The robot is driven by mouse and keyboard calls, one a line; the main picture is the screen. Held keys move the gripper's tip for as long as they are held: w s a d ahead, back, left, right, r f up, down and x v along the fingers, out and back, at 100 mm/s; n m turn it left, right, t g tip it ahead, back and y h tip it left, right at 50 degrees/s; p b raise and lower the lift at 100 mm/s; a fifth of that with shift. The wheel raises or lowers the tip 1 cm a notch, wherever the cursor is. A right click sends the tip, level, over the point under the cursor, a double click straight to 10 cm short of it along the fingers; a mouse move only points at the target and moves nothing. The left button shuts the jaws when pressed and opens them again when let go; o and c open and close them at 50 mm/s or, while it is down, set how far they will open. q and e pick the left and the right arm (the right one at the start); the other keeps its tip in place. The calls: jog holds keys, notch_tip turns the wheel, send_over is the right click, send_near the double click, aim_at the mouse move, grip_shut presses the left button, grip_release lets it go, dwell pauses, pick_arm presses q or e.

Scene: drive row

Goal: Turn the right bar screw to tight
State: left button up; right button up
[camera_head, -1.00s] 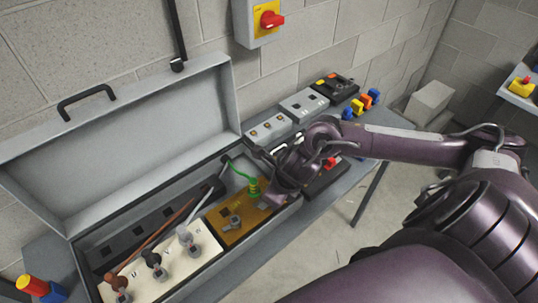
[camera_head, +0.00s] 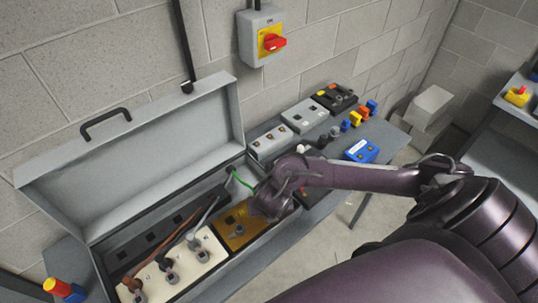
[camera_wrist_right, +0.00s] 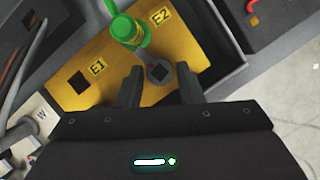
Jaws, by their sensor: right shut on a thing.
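The right bar screw (camera_wrist_right: 158,72) is a grey head with a dark square socket, on the yellow bar plate (camera_wrist_right: 75,94) by the label E2. My right gripper (camera_wrist_right: 160,82) has a finger on either side of it and is shut on it. In the head view my right gripper (camera_head: 266,207) hangs over the right part of the plate (camera_head: 236,218) and hides this screw. A green terminal with a green wire (camera_wrist_right: 127,30) stands just beyond the held screw. My left gripper is not in view.
The plate lies in an open grey box with a raised lid (camera_head: 150,150). Left of it is a cream terminal block (camera_head: 180,273) with thick cables. Small boxes and a blue meter (camera_head: 361,151) stand on the bench. A red switch (camera_head: 271,42) is on the wall.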

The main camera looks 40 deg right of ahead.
jog(key=shift+w+a+r+m+h+p, duration=0.1)
jog(key=shift+m+h+p, duration=0.1)
jog(key=shift+m+p, duration=0.45)
jog(key=shift+r+m+h+p, duration=0.1)
jog(key=shift+m+h+p, duration=0.1)
jog(key=shift+m+p, duration=0.4)
jog(key=shift+f, duration=0.1)
jog(key=o, duration=0.8)
jog(key=shift+o, duration=0.2)
jog(key=shift+g, duration=0.3)
